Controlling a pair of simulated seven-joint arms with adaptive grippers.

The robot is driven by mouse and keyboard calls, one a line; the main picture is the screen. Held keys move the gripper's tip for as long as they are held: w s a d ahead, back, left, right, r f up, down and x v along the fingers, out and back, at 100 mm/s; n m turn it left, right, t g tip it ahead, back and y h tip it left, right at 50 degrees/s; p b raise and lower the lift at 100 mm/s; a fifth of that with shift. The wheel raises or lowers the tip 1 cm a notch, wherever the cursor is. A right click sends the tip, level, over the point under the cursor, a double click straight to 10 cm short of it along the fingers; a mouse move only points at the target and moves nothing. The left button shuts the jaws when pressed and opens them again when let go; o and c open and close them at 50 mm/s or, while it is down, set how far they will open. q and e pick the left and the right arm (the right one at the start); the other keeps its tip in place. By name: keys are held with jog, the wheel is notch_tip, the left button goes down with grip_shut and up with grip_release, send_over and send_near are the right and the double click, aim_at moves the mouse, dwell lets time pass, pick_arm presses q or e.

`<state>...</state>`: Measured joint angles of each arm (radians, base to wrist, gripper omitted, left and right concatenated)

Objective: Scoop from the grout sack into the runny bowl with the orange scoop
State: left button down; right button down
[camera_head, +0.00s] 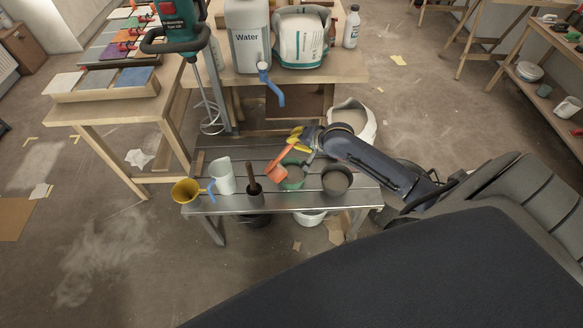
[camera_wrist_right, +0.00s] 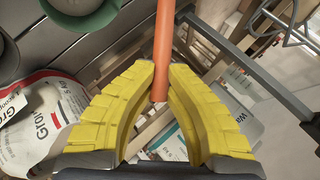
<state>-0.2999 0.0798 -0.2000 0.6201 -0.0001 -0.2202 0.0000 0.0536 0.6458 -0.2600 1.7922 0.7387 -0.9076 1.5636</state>
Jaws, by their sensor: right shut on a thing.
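My right gripper (camera_head: 298,140) is above the metal bench with its yellow fingers shut on the orange scoop's handle. In the right wrist view the handle (camera_wrist_right: 164,50) runs between the fingers (camera_wrist_right: 160,85). The scoop's head (camera_head: 277,173) points down at the left rim of a green bowl (camera_head: 293,181); I cannot tell whether it touches. A dark grey bowl (camera_head: 336,181) with grey contents stands to the right. Neither bowl shows a label saying runny. An open white sack (camera_head: 369,124) stands on the floor behind the bench; a sack in the wrist view reads "Gro" (camera_wrist_right: 45,110). My left gripper is out of view.
On the bench (camera_head: 228,205) stand a yellow cup (camera_head: 185,190), a white jug (camera_head: 225,176) and a dark pot with an upright handle (camera_head: 255,190). Behind are a water container (camera_head: 247,45), a teal-marked bag (camera_head: 301,40) and a mixer (camera_head: 180,28).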

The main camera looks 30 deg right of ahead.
jog(key=shift+w+d+f+m+y, duration=0.1)
jog(key=shift+d+m+y, duration=0.25)
jog(key=shift+d, duration=0.35)
jog(key=shift+d+f+y+b, duration=0.4)
jog(key=shift+f+y, duration=0.05)
jog(key=shift+f, duration=0.1)
jog(key=shift+d+f, duration=0.2)
jog(key=shift+d+f+m+y+b, duration=0.25)
jog(key=shift+f+y+b, duration=0.1)
jog(key=shift+b, duration=0.1)
jog(key=shift+w+d+f+b, duration=0.1)
jog(key=shift+d+f+b, duration=0.2)
jog(key=shift+d+b, duration=0.2)
jog(key=shift+w+d+f+m+y+b, duration=0.15)
jog(key=shift+d+m+y+b, duration=0.25)
jog(key=shift+d, duration=0.4)
